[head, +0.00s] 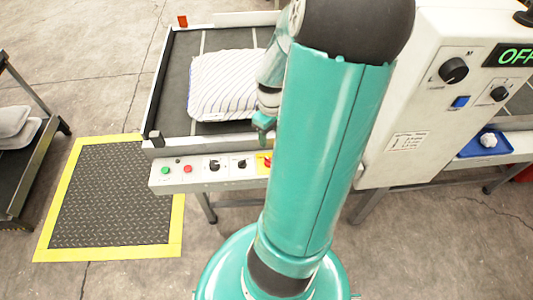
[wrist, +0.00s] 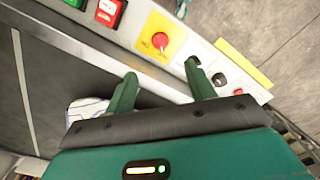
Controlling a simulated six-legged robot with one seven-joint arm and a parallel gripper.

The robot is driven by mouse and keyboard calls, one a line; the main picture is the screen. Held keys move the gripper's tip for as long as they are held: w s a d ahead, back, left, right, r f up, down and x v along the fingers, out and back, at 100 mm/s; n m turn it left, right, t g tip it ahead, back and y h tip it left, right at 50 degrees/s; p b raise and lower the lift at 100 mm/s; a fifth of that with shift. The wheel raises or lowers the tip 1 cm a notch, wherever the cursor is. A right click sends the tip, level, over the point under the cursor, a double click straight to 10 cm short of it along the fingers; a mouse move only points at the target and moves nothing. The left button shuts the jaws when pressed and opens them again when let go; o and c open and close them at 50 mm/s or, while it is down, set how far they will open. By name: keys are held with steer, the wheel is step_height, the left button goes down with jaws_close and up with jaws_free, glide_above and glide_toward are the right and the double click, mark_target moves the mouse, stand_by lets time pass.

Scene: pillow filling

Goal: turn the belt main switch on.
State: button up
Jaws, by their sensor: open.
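A red rotary knob on a yellow plate, which looks like the main switch (wrist: 160,40), sits on the pale control panel of the belt. In the head view the yellow plate (head: 265,165) is mostly hidden behind my arm. Its setting is too small to read. My gripper (wrist: 161,86) is open and empty, its two green fingers apart. In the wrist view the knob lies beyond the fingertips, not between them. In the head view my gripper (head: 263,123) is above the belt's front edge, near the panel.
The panel also carries a green button (head: 165,170), a red button (head: 187,169) and black knobs (head: 214,165). A striped pillow (head: 222,85) lies on the dark belt. A white cabinet with an "OFF" display (head: 515,56) stands right. A yellow-edged mat (head: 110,200) lies left.

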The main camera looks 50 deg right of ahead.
mark_target(270, 159)
step_height(270, 159, down, 13)
steer(key=shift+w+f, duration=0.15)
steer(key=shift+f, duration=0.05)
stand_by(0.3)
steer(key=c, duration=1)
